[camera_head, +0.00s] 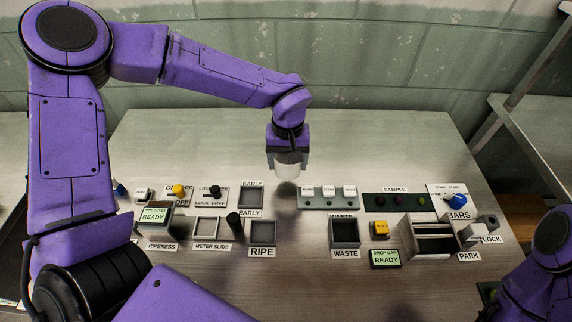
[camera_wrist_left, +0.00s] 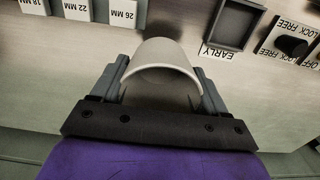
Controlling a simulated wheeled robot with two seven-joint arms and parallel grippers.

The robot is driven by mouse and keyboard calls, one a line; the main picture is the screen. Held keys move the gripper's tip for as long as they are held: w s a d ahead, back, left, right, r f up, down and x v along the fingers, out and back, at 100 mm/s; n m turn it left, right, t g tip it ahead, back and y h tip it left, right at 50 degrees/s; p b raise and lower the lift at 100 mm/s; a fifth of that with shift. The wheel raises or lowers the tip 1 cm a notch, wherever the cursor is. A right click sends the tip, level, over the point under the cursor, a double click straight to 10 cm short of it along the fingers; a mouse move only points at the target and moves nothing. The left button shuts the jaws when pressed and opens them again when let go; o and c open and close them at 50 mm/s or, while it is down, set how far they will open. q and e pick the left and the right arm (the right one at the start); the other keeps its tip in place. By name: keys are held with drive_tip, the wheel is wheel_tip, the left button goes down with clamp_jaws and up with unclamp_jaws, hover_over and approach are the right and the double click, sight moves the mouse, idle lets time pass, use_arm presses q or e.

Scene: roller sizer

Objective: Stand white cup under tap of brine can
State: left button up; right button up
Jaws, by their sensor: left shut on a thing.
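The white cup (camera_head: 289,168) hangs below my left gripper (camera_head: 288,156) at the back middle of the table, behind the panels. In the left wrist view the cup (camera_wrist_left: 163,54) sits between the two fingers, and the gripper (camera_wrist_left: 162,82) is shut on it. The cup seems to be held above the table, but its exact height is hard to tell. I cannot make out a brine can or its tap in either view. My right gripper is out of view; only part of my right arm shows at the lower right.
The table (camera_head: 360,145) is bare behind the panels. Nearby stand the EARLY tray (camera_head: 251,187), a panel of white buttons (camera_head: 328,203), the SAMPLE panel (camera_head: 394,211) and the WASTE bin (camera_head: 345,220). A slotted rack (camera_head: 427,222) stands at right.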

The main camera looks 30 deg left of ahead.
sight(285, 169)
use_arm(q)
drive_tip(key=f, duration=0.3)
drive_tip(key=a+f, duration=0.1)
drive_tip(key=shift+w+a+f, duration=0.1)
drive_tip(key=shift+w+f, duration=0.05)
drive_tip(key=shift+w, duration=0.1)
drive_tip(key=shift+w+f, duration=0.2)
drive_tip(key=shift+f, duration=0.1)
drive_tip(key=shift+s, duration=0.1)
drive_tip(key=shift+f, duration=0.1)
drive_tip(key=o, duration=1)
drive_tip(key=shift+o, duration=0.2)
